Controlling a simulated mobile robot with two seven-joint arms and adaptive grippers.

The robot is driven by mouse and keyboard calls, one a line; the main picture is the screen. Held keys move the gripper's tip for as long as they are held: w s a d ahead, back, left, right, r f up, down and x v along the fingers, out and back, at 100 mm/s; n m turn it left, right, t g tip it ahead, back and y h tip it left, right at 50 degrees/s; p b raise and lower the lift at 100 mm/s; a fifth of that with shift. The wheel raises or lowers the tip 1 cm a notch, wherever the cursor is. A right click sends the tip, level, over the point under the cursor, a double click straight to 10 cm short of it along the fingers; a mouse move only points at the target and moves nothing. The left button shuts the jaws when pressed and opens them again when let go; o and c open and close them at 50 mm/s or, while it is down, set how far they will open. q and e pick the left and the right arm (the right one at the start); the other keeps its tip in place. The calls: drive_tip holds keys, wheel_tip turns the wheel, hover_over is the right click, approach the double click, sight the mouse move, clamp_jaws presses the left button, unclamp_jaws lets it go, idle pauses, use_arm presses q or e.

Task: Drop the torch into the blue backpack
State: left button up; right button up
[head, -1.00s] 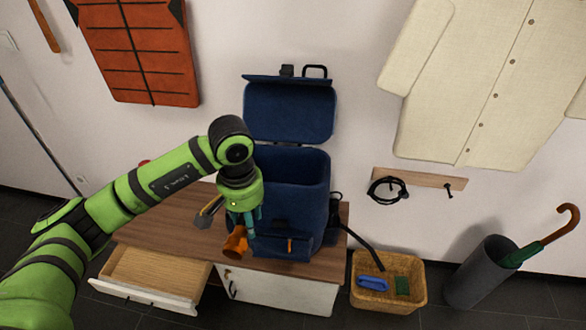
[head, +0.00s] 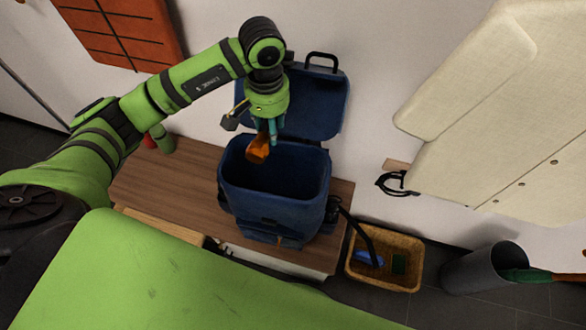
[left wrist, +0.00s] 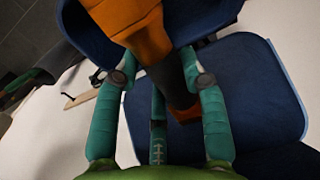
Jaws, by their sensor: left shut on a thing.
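The orange-and-dark torch (head: 259,149) is held in my left gripper (head: 266,134), above the open mouth of the blue backpack (head: 272,212). In the left wrist view, the teal fingers of the gripper (left wrist: 160,68) close around the torch's dark middle (left wrist: 168,84), with orange at both ends. The backpack stands upright on the wooden table, its lid (head: 318,103) folded back toward the wall. The lid also shows in the left wrist view (left wrist: 262,85). The torch looks clear of the rim. My right gripper is not in view.
The wooden tabletop (head: 165,190) is mostly clear left of the backpack; a green object (head: 163,141) stands at its back. A wicker basket (head: 408,243) with blue and green items and a grey umbrella stand (head: 478,268) are on the right.

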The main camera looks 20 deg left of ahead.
use_arm(q)
drive_tip(key=shift+s+f+b, duration=0.15)
drive_tip(key=shift+f+b, duration=0.4)
drive_tip(key=shift+f, duration=0.85)
drive_tip(key=shift+s+f+b, duration=0.15)
drive_tip(key=shift+f+b, duration=0.35)
drive_tip(key=shift+f, duration=0.85)
drive_tip(key=o, duration=1.3)
wheel_tip(320, 180, up, 12)
